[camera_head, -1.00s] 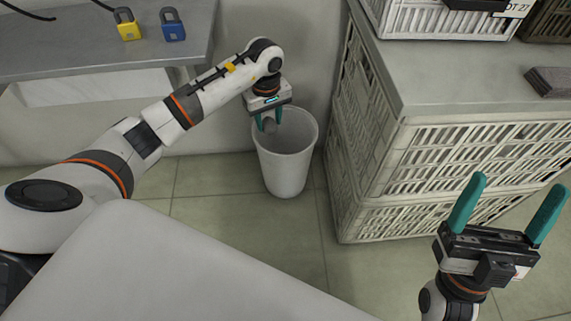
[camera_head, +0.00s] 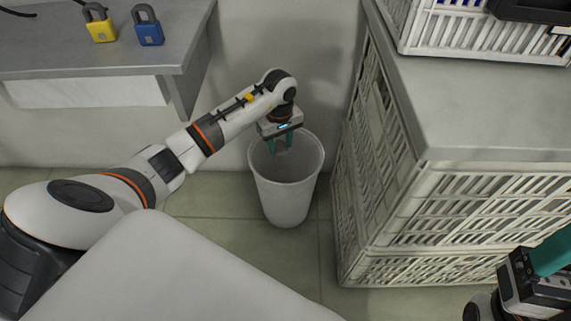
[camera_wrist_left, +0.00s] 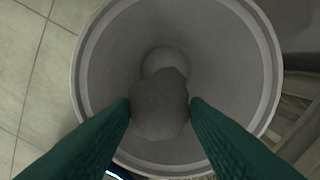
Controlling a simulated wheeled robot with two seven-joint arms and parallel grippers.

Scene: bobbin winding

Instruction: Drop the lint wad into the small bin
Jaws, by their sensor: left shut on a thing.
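The lint wad (camera_wrist_left: 158,108) is a grey, uneven lump between the two teal fingers of my left gripper (camera_head: 281,145). The gripper is shut on it, with a fingertip on each side in the left wrist view. The small bin (camera_head: 286,195) is a white, round, open-topped bin standing upright on the floor. My left gripper points down at the bin's mouth, and the wad shows inside the rim's outline. The wad is hard to make out in the head view. My right gripper (camera_head: 545,272) is cut off at the right edge, with only one finger showing.
A stack of white slatted crates (camera_head: 385,180) with a grey top stands close to the right of the bin. A grey shelf (camera_head: 110,50) at upper left holds a yellow padlock (camera_head: 100,25) and a blue padlock (camera_head: 148,28). A wall is behind the bin.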

